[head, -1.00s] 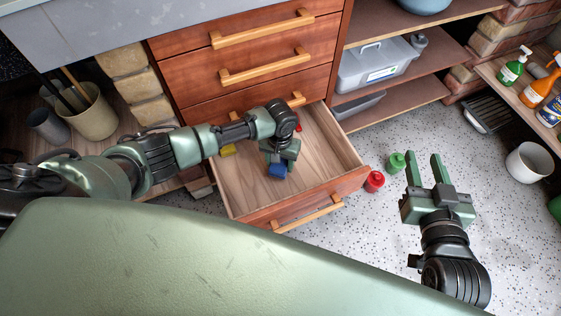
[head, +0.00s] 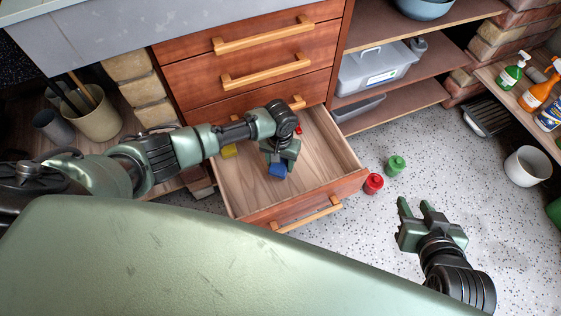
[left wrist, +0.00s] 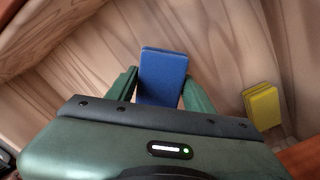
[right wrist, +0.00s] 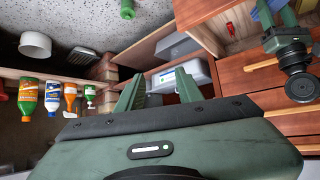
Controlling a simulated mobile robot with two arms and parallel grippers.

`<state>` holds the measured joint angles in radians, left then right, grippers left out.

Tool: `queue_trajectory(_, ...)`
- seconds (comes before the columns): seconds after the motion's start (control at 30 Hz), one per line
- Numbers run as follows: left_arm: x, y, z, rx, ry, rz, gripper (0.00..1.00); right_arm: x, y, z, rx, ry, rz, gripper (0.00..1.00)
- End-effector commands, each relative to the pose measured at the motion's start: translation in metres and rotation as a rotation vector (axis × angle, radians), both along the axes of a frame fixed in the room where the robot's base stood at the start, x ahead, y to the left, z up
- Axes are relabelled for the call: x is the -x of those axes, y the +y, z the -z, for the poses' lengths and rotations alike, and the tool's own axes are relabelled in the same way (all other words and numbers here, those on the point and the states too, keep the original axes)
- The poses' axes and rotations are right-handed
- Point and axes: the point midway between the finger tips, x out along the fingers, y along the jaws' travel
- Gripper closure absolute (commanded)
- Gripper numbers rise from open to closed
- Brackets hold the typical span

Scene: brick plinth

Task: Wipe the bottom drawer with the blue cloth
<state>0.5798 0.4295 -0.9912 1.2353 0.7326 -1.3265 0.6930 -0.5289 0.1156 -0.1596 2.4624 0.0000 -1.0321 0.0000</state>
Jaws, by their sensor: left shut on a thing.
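The bottom drawer (head: 325,165) is pulled open, with a bare wood-grain floor. My left gripper (head: 279,160) is inside it, shut on the blue cloth (head: 278,170), a small folded block. The left wrist view shows the cloth (left wrist: 162,75) between the two fingers, above or on the drawer floor; contact is hard to tell. A yellow block-like item (left wrist: 262,106) lies in the drawer to one side; it also shows in the head view (head: 229,151). A small red item (head: 298,129) is at the drawer's back. My right gripper (head: 414,206) is open and empty over the floor.
A red container (head: 373,184) and a green one (head: 395,165) stand on the floor right of the drawer. Shelves with a lidded grey box (head: 375,68) are at the back right. Bottles (head: 535,92) and a white pot (head: 527,166) are far right. Closed drawers (head: 250,60) sit above.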

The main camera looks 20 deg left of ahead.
Motion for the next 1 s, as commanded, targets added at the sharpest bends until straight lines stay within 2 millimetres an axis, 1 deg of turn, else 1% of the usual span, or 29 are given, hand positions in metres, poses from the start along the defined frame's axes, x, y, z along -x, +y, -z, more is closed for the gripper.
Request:
queue_trajectory(0.5,0.0,0.003,-0.008,0.0,0.0,-0.001,0.8,0.037,-0.013,0.025,0.046,0.21,0.016,0.64)
queue_trajectory(1.0,0.0,0.005,-0.015,0.0,0.0,-0.002,0.8,0.077,-0.026,0.042,0.086,0.4,0.031,0.64)
